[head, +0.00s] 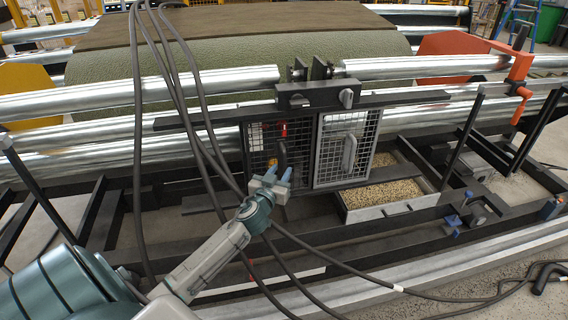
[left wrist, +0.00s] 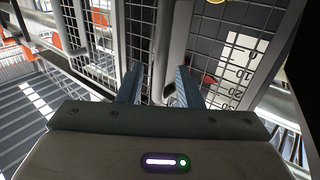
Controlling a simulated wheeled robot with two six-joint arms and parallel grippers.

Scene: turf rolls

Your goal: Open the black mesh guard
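The black mesh guard (head: 262,140) hangs closed on the frame under the roller, left of a grey-framed mesh guard (head: 330,150). A black upright handle (head: 282,153) stands out from the black guard's right part. My left gripper (head: 278,179) is in front of the guard's lower right part, at the handle's lower end. Its two blue fingers are apart. My right gripper is not in view.
Several black cables (head: 200,130) hang in front of the machine, just left of the guard. A tray of pellets (head: 385,195) sits below the guards at right. A green turf roll (head: 250,55) lies above the metal rollers.

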